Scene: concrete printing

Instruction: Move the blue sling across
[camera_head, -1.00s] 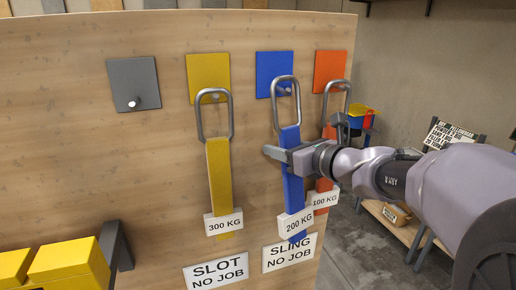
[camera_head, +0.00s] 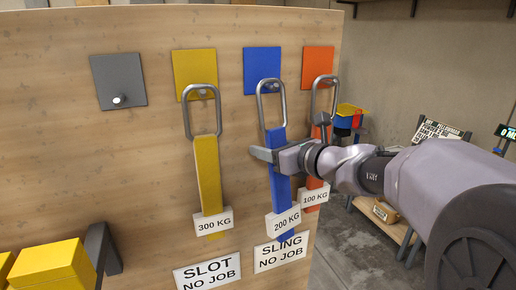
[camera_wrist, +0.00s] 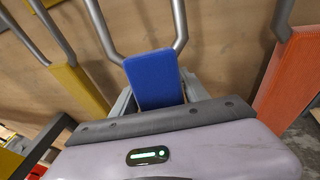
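The blue sling (camera_head: 279,187) hangs upright at the board, a blue strap with a metal loop (camera_head: 259,107) at its top and a 200 KG tag (camera_head: 283,223) low down. Its loop is at the peg of the blue plate (camera_head: 262,62). My gripper (camera_head: 268,155) is at the upper part of the strap, one finger reaching past its left side. In the wrist view the blue strap (camera_wrist: 155,80) lies between my two fingers, which appear close against its sides. The gripper looks shut on it. The far finger is mostly hidden in the head view.
A yellow 300 KG sling (camera_head: 208,177) hangs left of the blue one, an orange 100 KG sling (camera_head: 312,187) close on the right. A grey plate (camera_head: 118,80) with a bare peg is farther left. Yellow blocks (camera_head: 50,270) sit at lower left. A shelf (camera_head: 390,232) stands at right.

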